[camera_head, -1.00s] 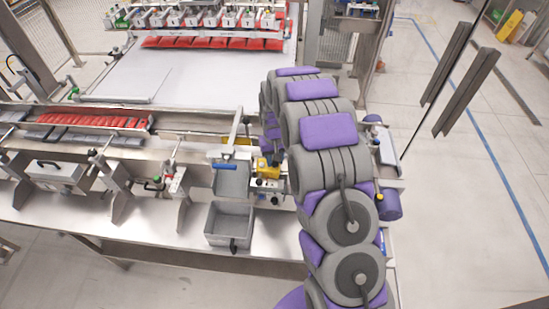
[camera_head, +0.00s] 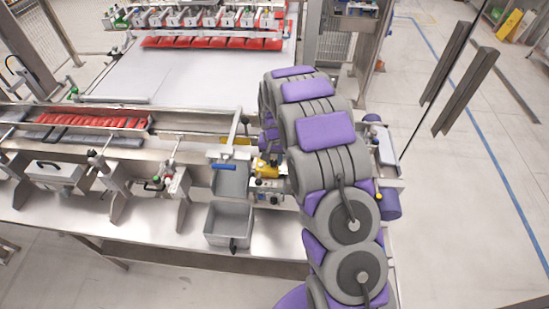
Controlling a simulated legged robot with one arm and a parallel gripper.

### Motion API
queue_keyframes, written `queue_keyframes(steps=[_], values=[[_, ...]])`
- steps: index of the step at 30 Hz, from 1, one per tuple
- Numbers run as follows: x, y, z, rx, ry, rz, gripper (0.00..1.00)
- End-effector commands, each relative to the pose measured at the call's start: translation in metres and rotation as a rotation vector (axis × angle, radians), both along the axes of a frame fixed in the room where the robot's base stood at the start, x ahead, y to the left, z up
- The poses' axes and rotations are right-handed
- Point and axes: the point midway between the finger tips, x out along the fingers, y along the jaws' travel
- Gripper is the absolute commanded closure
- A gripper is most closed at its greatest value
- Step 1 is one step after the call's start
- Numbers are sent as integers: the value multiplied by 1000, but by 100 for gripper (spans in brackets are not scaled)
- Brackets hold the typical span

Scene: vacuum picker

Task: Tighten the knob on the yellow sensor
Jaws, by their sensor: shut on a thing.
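The yellow sensor (camera_head: 266,169) is mounted on the metal bracket at the right end of the machine's front, just left of my arm. My arm reaches over it from the right, and its grey and purple links hide much of the area. Only a small dark part of my gripper (camera_head: 275,160) shows, at the upper right of the sensor. It is shut on the sensor's knob, as far as this partial view shows. The knob itself is hidden behind the gripper and arm.
A blue-handled grey flap (camera_head: 231,180) and an open grey bin (camera_head: 229,222) lie left of the sensor. Red packs (camera_head: 95,121) lie in a channel at left. A metal rail (camera_head: 190,132) runs along the machine.

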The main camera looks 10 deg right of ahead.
Motion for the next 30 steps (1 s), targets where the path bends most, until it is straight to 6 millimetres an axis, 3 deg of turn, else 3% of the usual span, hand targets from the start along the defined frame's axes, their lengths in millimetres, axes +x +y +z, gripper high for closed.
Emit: queue_keyframes(steps=[5,6,13,23,30], values=[[-2,1,-1,2,5,-1,98],[-2,2,-1,2,5,-1,65],[-1,0,-1,1,4,0,43],[0,0,3,2,2,1,42],[2,1,42,1,-4,1,42]])
